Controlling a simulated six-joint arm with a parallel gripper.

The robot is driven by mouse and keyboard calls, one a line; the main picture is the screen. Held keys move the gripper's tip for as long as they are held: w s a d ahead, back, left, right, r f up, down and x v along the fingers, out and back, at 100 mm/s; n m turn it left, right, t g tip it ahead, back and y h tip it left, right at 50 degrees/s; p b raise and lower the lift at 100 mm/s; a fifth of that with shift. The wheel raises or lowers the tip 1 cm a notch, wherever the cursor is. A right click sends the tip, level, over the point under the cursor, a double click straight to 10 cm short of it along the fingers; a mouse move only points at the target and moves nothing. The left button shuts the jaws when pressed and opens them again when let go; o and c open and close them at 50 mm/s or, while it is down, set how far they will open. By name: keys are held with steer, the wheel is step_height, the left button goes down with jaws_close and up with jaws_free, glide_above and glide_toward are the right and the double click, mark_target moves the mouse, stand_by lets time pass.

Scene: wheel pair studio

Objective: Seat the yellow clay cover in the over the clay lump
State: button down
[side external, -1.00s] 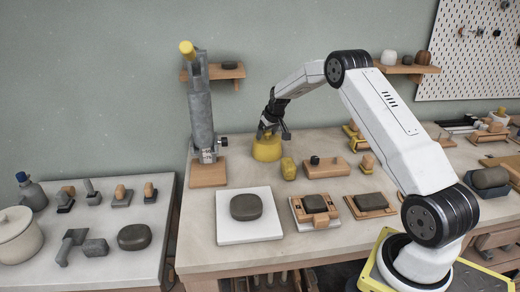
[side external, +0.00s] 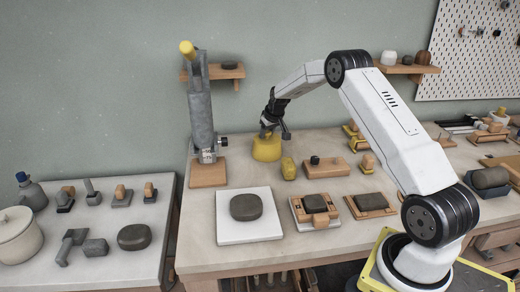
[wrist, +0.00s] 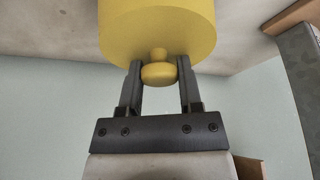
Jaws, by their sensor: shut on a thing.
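The yellow clay cover (side external: 266,149) is at the back of the main table in the side view. My gripper (side external: 270,129) is over it, pointing down. In the wrist view, my gripper (wrist: 160,82) is shut on the knob of the yellow cover (wrist: 158,28), with one finger on each side. I cannot tell whether the cover rests on the table or is slightly above it. A dark, rounded clay lump (side external: 246,207) lies on a white square board (side external: 228,236) nearer the front, uncovered.
A grey lever press (side external: 202,110) on a wooden base stands left of the cover. A small yellow block (side external: 288,168) and a wooden block (side external: 325,168) lie to its right. Two wooden trays (side external: 315,211) with dark pieces sit right of the white board.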

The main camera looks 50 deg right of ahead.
steer(key=shift+r, duration=0.2)
steer(key=shift+r, duration=0.6)
steer(key=s+a+r, duration=0.6)
steer(key=s+r, duration=0.5)
steer(key=s, duration=0.1)
steer(key=shift+s+r, duration=0.2)
steer(key=shift+s, duration=0.15)
steer(key=shift+a, duration=0.15)
stand_by(0.4)
